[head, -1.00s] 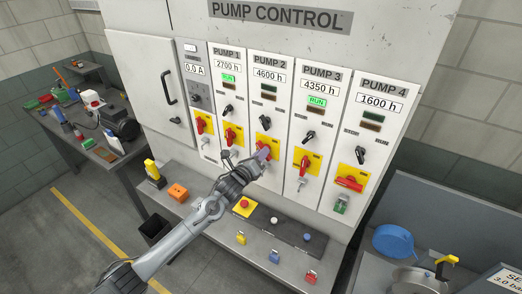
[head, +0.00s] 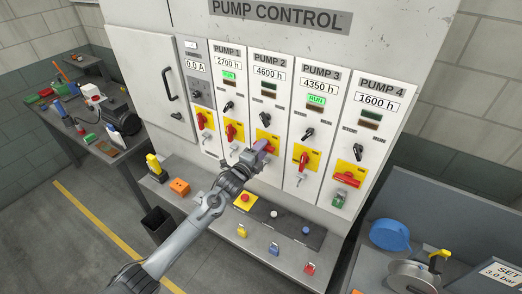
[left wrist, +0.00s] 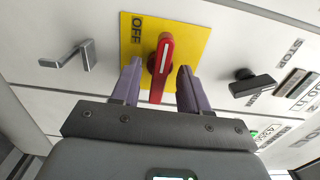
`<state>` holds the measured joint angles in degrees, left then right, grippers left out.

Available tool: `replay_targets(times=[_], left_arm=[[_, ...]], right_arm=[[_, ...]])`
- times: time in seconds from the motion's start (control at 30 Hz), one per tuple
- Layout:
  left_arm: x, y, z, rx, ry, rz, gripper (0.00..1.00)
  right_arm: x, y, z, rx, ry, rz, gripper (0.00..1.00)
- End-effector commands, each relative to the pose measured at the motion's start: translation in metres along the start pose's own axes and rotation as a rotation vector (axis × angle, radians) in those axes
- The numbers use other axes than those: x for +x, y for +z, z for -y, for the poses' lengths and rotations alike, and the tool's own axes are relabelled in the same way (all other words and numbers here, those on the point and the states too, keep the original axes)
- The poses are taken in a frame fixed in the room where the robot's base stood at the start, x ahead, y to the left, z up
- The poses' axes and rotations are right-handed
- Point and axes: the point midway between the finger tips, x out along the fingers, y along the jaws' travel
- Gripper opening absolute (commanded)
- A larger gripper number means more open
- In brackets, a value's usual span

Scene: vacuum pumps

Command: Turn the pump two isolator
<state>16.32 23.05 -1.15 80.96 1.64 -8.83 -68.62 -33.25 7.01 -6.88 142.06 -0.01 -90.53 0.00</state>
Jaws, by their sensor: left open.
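The pump two isolator is a red handle on a yellow plate (head: 266,136) below the PUMP 2 label; my gripper covers much of it in the head view. In the left wrist view its red handle (left wrist: 164,48) runs nearly upright in the picture, with OFF printed at the left of the yellow plate (left wrist: 199,40). My left gripper (head: 262,147) is at this isolator. In the left wrist view its purple fingers (left wrist: 160,74) are open, one on each side of the handle, with gaps visible. My right gripper is not in view.
Similar isolators sit on the neighbouring columns, including pump one (head: 231,132), pump three (head: 304,161) and pump four (head: 347,180). A bare metal hook (left wrist: 68,57) and a black selector knob (left wrist: 252,86) flank the plate. A ledge (head: 215,220) with buttons and padlocks lies below.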

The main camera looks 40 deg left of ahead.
Motion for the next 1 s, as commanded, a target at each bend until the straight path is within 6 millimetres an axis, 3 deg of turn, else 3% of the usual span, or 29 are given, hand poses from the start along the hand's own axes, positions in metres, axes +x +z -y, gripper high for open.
replay_targets(times=[0.6,1.0], left_arm=[[-0.019,0.000,0.001,0.001,0.000,0.000,0.45],[-0.020,0.000,0.000,0.001,0.000,0.000,0.45]], right_arm=[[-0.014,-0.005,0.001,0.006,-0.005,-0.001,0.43],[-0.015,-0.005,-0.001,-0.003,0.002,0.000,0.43]])
